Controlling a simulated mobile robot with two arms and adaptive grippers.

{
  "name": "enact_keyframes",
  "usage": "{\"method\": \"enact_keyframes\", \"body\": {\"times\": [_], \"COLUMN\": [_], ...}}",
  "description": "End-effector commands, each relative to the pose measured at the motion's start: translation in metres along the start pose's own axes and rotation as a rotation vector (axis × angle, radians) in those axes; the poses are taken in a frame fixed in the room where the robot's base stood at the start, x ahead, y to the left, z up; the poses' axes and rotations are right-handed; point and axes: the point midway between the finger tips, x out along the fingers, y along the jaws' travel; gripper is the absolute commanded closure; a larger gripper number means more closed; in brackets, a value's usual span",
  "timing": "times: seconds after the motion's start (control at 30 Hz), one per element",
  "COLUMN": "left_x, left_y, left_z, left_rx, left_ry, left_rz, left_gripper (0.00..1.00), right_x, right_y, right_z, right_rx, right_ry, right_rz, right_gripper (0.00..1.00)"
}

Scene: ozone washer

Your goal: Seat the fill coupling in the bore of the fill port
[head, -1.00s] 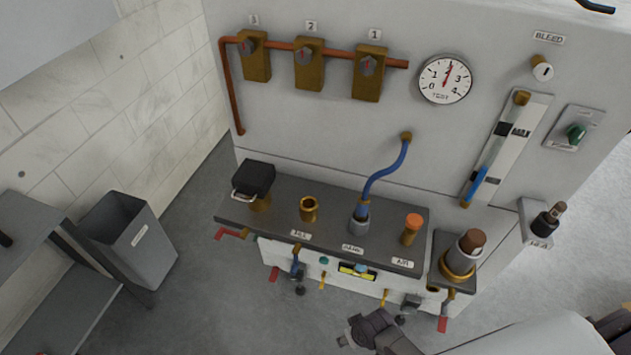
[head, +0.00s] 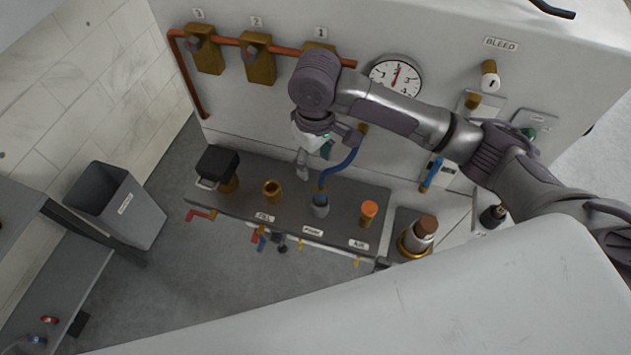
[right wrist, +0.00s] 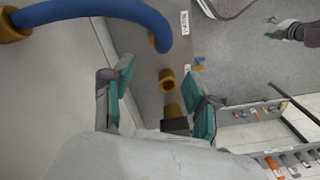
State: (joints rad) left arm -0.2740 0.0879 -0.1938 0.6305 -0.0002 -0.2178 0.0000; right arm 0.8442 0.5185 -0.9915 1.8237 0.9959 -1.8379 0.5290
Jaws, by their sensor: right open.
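The brass fill port (head: 271,190), an upright open-topped tube behind a FILL label, stands on the dark shelf (head: 240,207). It also shows between my fingers in the right wrist view (right wrist: 167,79). My right gripper (head: 318,162) is open and empty above the shelf, between the port and the hose, apart from both. In the right wrist view, what looks like my left gripper (right wrist: 288,29) is far off; its jaws are unclear.
A black-topped brass fitting (head: 217,163) stands left of the port. An orange-capped fitting (head: 368,212) and a brown-topped coupling (head: 420,232) stand to the right. The gauge (head: 394,78) and valves (head: 258,60) are on the wall behind. A grey bin (head: 120,205) stands left.

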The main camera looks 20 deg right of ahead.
Motion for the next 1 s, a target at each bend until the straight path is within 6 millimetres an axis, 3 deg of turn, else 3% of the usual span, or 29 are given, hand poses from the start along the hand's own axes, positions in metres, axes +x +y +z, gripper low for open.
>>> {"method": "enact_keyframes", "body": {"times": [0.1, 0.37, 0.53, 0.8, 1.0], "left_x": [-0.004, -0.013, -0.015, -0.027, -0.032], "left_y": [0.005, 0.019, 0.018, 0.013, 0.011], "left_z": [0.014, 0.039, 0.035, 0.01, 0.014], "left_rx": [0.0, 0.004, 0.004, 0.003, 0.001], "left_ry": [-0.021, -0.06, -0.054, -0.019, -0.025], "left_rz": [0.006, 0.023, 0.023, 0.017, 0.014], "left_gripper": [0.37, 0.37, 0.37, 0.37, 0.37], "right_x": [0.008, 0.058, 0.078, 0.102, 0.13], "right_y": [0.003, 0.003, 0.003, 0.007, 0.009], "right_z": [0.002, 0.003, 0.002, 0.009, 0.01], "right_rx": [0.003, 0.003, 0.002, 0.003, 0.002], "right_ry": [-0.015, -0.013, -0.009, -0.013, -0.01], "right_rz": [0.009, 0.007, 0.007, 0.008, 0.008], "right_gripper": [0.42, 0.42, 0.42, 0.42, 0.42]}}
